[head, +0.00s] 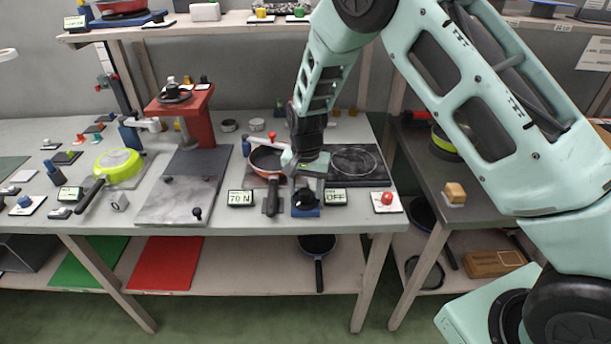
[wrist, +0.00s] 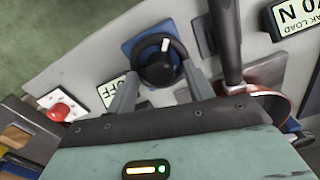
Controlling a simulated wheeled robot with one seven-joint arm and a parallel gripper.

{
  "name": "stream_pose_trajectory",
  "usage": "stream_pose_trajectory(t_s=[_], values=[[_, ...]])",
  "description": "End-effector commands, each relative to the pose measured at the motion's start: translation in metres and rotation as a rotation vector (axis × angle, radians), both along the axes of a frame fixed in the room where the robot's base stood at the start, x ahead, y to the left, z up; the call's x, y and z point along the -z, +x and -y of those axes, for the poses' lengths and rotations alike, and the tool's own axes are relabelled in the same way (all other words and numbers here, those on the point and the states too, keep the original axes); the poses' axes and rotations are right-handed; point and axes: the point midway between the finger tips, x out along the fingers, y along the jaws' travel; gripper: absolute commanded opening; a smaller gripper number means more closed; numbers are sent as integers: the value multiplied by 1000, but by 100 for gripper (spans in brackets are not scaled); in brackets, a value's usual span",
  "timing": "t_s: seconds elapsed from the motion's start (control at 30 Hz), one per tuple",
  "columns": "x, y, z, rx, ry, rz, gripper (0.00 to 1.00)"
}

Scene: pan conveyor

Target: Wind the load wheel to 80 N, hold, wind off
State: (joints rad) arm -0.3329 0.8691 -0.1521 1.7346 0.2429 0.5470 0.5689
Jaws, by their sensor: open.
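The load wheel (head: 305,199), a black round wheel on a blue base, sits at the bench's front edge. In the wrist view the wheel (wrist: 157,62) shows a white mark near its top. My gripper (wrist: 161,72) is open, with one finger on each side of the wheel's near part; I cannot tell whether they touch it. In the head view my gripper (head: 304,172) is just behind the wheel. A display (head: 240,198) left of the wheel reads 70 N and is labelled peak load in the wrist view (wrist: 297,15). Another display (head: 335,197) reads OFF.
An orange pan (head: 268,160) lies left of the wheel, its dark handle toward the front edge. A red button (head: 387,199) is to the right. A red press (head: 188,115) stands farther left, and a green pan (head: 118,165) lies beyond it.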

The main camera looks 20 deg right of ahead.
Motion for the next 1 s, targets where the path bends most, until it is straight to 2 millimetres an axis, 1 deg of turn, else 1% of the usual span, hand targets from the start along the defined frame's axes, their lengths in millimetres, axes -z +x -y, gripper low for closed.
stream_pose_trajectory(t_s=[0.17, 0.27, 0.5, 0.7, 0.83, 1.0], values=[[-21, 1, 0, 0, 2, 5, 52], [-42, 1, 0, -2, 1, 6, 52], [-99, 1, 0, -1, 2, 7, 52], [-141, 0, 2, 1, 1, 5, 52], [-159, 0, 2, 0, 0, 4, 52], [-171, -1, 2, 0, 0, 2, 52]])
